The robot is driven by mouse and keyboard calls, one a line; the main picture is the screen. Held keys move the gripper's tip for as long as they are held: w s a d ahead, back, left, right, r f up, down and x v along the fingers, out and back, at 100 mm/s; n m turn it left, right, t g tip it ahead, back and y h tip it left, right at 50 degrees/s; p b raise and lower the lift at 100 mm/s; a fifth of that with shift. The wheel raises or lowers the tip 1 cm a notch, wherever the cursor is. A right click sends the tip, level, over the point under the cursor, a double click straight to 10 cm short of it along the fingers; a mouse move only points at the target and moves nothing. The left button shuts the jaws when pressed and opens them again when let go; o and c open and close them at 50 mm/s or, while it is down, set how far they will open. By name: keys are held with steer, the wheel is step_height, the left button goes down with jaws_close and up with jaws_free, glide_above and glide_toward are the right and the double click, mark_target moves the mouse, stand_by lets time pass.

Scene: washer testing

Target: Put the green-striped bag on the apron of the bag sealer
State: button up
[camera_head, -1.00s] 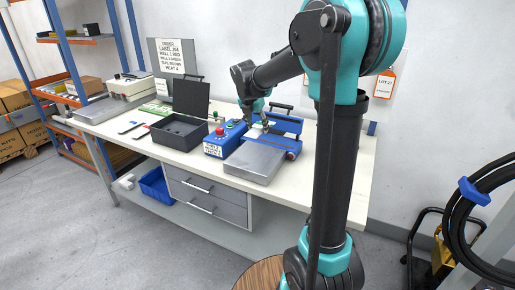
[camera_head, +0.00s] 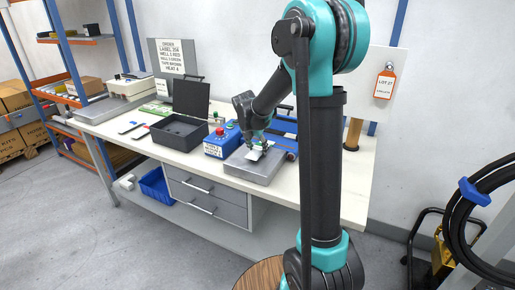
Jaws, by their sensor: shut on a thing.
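The bag sealer (camera_head: 284,126) is blue and stands on the right half of the bench. Its apron, a flat grey metal plate (camera_head: 247,171), reaches toward the bench's front edge. My gripper (camera_head: 262,147) points down over the back part of the apron. It is shut on the small whitish bag (camera_head: 254,155). The bag's stripes are too small to make out clearly. I cannot tell whether the bag touches the plate or hangs just above it. My arm and gripper hide part of the sealer.
A blue control box (camera_head: 221,141) with a red button stands left of the apron. Further left is an open dark case (camera_head: 181,132). A brown cylinder (camera_head: 353,133) stands at the back right.

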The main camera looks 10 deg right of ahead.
steer(key=o, duration=1.3)
steer(key=shift+f, duration=0.1)
steer(key=shift+c, duration=0.2)
steer(key=v, duration=1.2)
steer(key=s+d+f+m+y, duration=0.1)
steer(key=s+d+f+m, duration=0.1)
steer(key=s+f+m, duration=0.3)
steer(key=s+d+f+m+y, duration=0.1)
steer(key=s+f+m, duration=0.5)
steer(key=s+m, duration=0.6)
steer(key=s+d+f+m, duration=0.3)
steer(key=s+f+m, duration=0.3)
steer(key=s+m, duration=0.3)
steer(key=shift+s+d+m+y, duration=0.3)
steer(key=shift+d+m+y, duration=0.1)
steer(key=shift+m, duration=1)
steer(key=shift+r, duration=0.1)
